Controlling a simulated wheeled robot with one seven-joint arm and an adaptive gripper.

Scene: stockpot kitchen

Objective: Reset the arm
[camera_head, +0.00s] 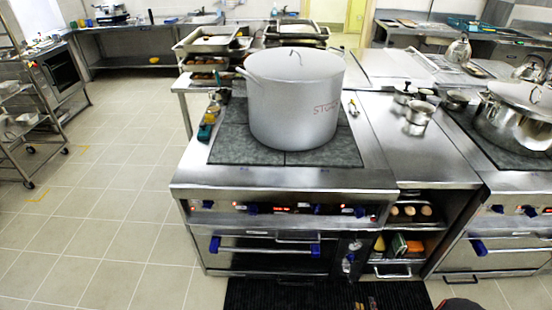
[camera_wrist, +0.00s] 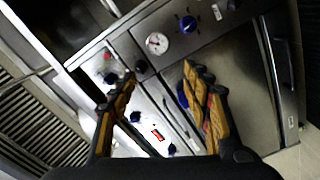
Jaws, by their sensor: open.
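My gripper (camera_wrist: 157,85) shows in the wrist view with its two fingers spread apart and nothing between them. Behind the fingers is the stove front (camera_wrist: 215,60), with blue knobs, a round dial and a small red display, seen tilted. In the head view the gripper cannot be made out; only a small dark shape shows at the bottom edge.
A large lidded stockpot (camera_head: 292,105) stands on the stove top (camera_head: 235,147). A second pot (camera_head: 515,115) stands at the right. Small pots (camera_head: 419,113) sit on the counter between. A wire rack (camera_head: 25,130) stands at the left. The tiled floor (camera_head: 110,215) at left is clear.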

